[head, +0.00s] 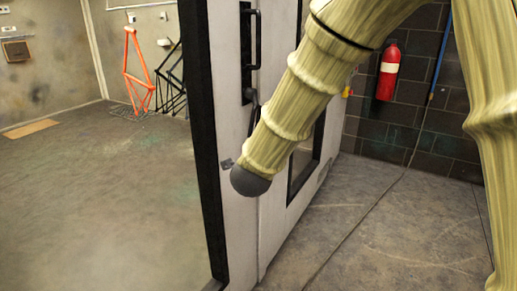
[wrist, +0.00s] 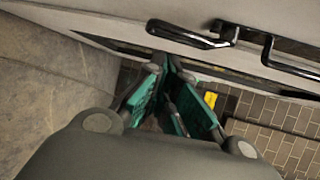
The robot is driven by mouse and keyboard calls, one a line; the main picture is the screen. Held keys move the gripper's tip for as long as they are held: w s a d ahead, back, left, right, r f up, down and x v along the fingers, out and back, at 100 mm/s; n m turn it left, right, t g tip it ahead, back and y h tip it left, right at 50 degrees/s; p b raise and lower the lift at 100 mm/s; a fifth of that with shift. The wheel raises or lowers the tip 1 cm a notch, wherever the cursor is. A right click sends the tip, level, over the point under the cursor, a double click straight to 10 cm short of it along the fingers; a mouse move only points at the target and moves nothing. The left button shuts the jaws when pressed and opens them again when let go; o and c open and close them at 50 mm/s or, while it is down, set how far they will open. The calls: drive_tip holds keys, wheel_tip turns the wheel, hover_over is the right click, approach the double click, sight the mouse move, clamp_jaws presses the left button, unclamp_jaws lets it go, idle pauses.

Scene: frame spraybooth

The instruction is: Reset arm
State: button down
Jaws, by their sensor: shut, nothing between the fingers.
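My gripper (wrist: 176,72) shows in the wrist view with dark fingers and green inner pads. Its fingertips are together with nothing between them. They point toward a white door panel (wrist: 110,28) with black handles (wrist: 190,36), and appear apart from the handles. In the head view my arm, covered in a yellowish ribbed sleeve, reaches down in front of the white door (head: 228,100); the gripper itself cannot be made out there. The door's black handle (head: 250,50) is just left of the arm.
The door stands open beside a room with an orange bike frame (head: 138,72) and a black frame (head: 172,85). A red fire extinguisher (head: 388,71) hangs on the dark block wall at right.

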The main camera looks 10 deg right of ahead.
drive_tip(key=s+d+f+n+g+y+p, duration=0.15)
drive_tip(key=s+f+n, duration=0.3)
drive_tip(key=f, duration=0.65)
drive_tip(key=s+d+f+n+g+p, duration=0.1)
drive_tip(key=s+d+f+n+g, duration=0.3)
drive_tip(key=f, duration=0.6)
drive_tip(key=s+d+f+n+g+y+p, duration=0.15)
drive_tip(key=s+f, duration=0.35)
drive_tip(key=f, duration=0.6)
drive_tip(key=s+d+f+n+g, duration=0.2)
drive_tip(key=s+f, duration=0.3)
drive_tip(key=s, duration=0.6)
drive_tip(key=s+d+f+n+g+p, duration=0.1)
drive_tip(key=s+f+n, duration=0.4)
drive_tip(key=s, duration=0.6)
drive_tip(key=s+d+f+n+g+p, duration=0.1)
drive_tip(key=s+d+f+n+g, duration=0.2)
drive_tip(key=s, duration=0.9)
wheel_tip(320, 180, down, 3)
drive_tip(key=shift+d+f+n+g, duration=0.25)
drive_tip(key=shift+n+g, duration=0.25)
drive_tip(key=shift+g, duration=0.6)
drive_tip(key=shift+r, duration=0.1)
